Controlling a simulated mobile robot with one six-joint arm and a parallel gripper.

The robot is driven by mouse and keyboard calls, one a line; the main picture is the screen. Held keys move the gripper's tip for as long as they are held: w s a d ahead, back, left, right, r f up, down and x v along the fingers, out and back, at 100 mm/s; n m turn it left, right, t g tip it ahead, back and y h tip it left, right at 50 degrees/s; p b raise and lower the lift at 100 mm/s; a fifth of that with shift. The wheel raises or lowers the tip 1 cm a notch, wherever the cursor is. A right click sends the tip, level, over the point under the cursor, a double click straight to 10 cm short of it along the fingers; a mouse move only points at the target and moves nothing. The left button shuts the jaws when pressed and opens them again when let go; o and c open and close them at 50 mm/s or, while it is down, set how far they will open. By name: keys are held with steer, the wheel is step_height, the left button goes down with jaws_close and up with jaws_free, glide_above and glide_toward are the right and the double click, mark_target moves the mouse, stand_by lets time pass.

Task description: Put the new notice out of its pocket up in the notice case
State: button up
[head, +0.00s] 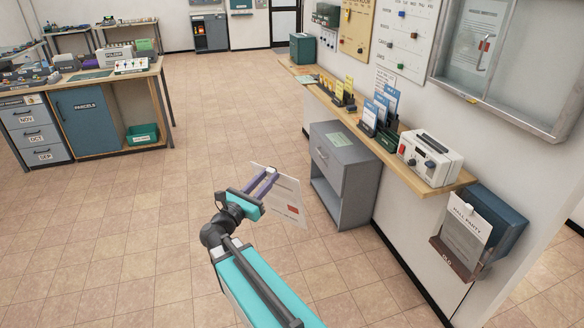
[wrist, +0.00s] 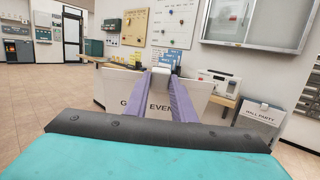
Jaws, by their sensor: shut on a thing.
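My gripper (head: 270,172) is out over the floor, shut on the top of a white notice (head: 288,200) with a red patch. In the wrist view the notice (wrist: 138,100) hangs across my fingers, its large lettering partly hidden by them; a small pale clip (wrist: 165,73) shows between the fingertips. The notice case (head: 552,128), grey-framed, is on the right wall, well apart from my gripper. Behind its left part is a pale sheet (head: 468,42), with a red and silver handle (head: 485,50) in front. I cannot tell whether the pane is open.
A brown pocket marked OLD (head: 452,260) holds a clipped HALL PARTY sheet (head: 466,232). A wooden shelf (head: 436,186) under the case bears a white device (head: 430,158) and leaflet holders (head: 378,112). A grey cabinet (head: 345,170) stands below.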

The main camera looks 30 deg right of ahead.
steer(key=a+f+n+t+y, duration=0.1)
steer(key=a+f+t, duration=0.1)
steer(key=a, duration=0.8)
steer(key=s+a+f+n+t+y+b, duration=0.1)
steer(key=a+f, duration=0.3)
steer(key=a, duration=0.6)
steer(key=shift+n+t, duration=0.4)
steer(key=shift+t, duration=0.2)
steer(key=shift+y, duration=0.3)
